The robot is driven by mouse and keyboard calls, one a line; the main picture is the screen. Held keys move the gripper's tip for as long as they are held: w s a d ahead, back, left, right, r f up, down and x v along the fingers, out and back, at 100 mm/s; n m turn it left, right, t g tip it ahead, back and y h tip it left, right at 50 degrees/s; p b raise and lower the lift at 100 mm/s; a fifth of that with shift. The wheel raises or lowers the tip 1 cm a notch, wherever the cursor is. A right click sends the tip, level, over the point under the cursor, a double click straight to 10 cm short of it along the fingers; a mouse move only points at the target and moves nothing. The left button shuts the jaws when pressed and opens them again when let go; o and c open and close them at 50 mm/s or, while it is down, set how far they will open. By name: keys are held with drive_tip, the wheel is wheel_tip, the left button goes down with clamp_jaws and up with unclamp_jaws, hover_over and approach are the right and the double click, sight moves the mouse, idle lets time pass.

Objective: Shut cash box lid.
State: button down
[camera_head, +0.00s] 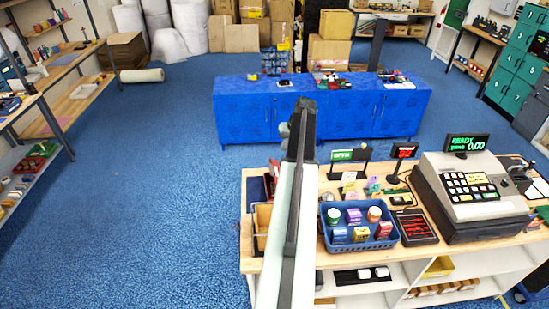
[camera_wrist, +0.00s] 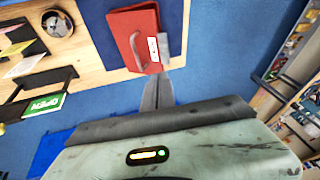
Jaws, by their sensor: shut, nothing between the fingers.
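The red cash box (camera_wrist: 132,28) is at the counter's edge in the wrist view, with a grey handle and a white label on its face. I cannot tell clearly how far its lid stands open. In the head view only a dark red sliver of it (camera_head: 268,184) shows left of my arm; my arm hides the rest. My gripper (camera_wrist: 160,80) is shut and empty. Its narrow grey fingers point toward the box's label side and overlap its lower right corner in the wrist view; contact cannot be told.
A blue basket of small goods (camera_head: 358,244) and a cash register (camera_head: 470,195) stand on the wooden counter (camera_head: 250,266) right of my arm. A small green-lit sign (camera_wrist: 44,104) stands near the box. Blue floor is clear at left.

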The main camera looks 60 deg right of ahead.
drive_tip(key=b, duration=1.1)
hover_over(270, 168)
drive_tip(key=s+d, duration=0.1)
drive_tip(key=s, duration=0.2)
wheel_tip(270, 168, down, 11)
drive_tip(key=shift+s+d, duration=0.1)
drive_tip(key=shift+w+a+f+b, duration=0.65)
drive_tip(key=shift+a+f+b, duration=0.05)
drive_tip(key=shift+f, duration=0.1)
drive_tip(key=shift+w+a, duration=0.15)
